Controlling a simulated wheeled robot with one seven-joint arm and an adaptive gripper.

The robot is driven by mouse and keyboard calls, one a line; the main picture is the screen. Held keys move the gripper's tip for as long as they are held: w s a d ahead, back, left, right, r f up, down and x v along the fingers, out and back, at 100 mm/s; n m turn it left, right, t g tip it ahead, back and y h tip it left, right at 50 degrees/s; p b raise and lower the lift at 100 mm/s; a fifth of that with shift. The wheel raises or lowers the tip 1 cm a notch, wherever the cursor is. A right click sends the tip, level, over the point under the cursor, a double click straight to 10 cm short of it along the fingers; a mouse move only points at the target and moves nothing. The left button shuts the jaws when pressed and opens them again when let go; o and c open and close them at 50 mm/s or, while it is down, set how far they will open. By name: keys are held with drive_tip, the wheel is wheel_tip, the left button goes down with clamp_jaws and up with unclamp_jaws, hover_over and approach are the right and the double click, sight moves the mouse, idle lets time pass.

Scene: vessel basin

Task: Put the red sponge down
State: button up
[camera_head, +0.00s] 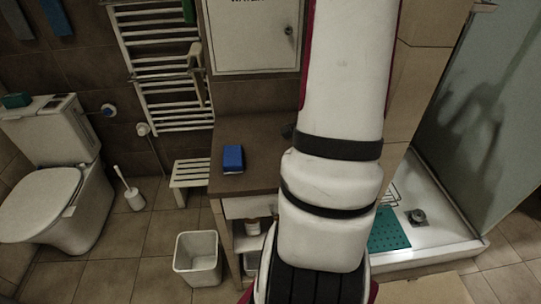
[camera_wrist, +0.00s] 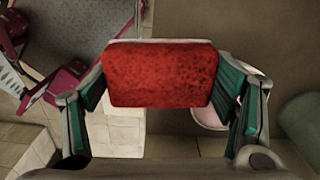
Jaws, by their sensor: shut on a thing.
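The red sponge (camera_wrist: 160,76) fills the upper middle of the wrist view. My gripper (camera_wrist: 160,88) is shut on it, with one finger against its left side and the other against its right side. The sponge hides what lies directly behind it. In the head view my arm fills the middle, and neither the sponge nor the gripper's fingers can be seen there.
A brown counter (camera_head: 228,130) holds a blue block (camera_head: 233,158); much of its top is bare. A white stool (camera_head: 189,178), a bin (camera_head: 197,258), a toilet (camera_head: 55,185) and a towel rack (camera_head: 160,65) stand left. A shower tray (camera_head: 428,222) lies right.

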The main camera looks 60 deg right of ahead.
hover_over(271, 160)
drive_tip(key=s, duration=0.2)
drive_tip(key=shift+a+f, duration=0.15)
drive_tip(key=shift+f, duration=0.4)
drive_tip(key=shift+w+f, duration=0.2)
drive_tip(key=shift+w, duration=0.4)
drive_tip(key=shift+w+f, duration=0.15)
drive_tip(key=shift+w, duration=0.4)
drive_tip(key=shift+s+f+p, duration=0.1)
drive_tip(key=shift+f+p, duration=0.2)
drive_tip(key=shift+f, duration=1.05)
drive_tip(key=o, duration=1)
drive_tip(key=shift+d+f, duration=0.1)
drive_tip(key=shift+d, duration=0.1)
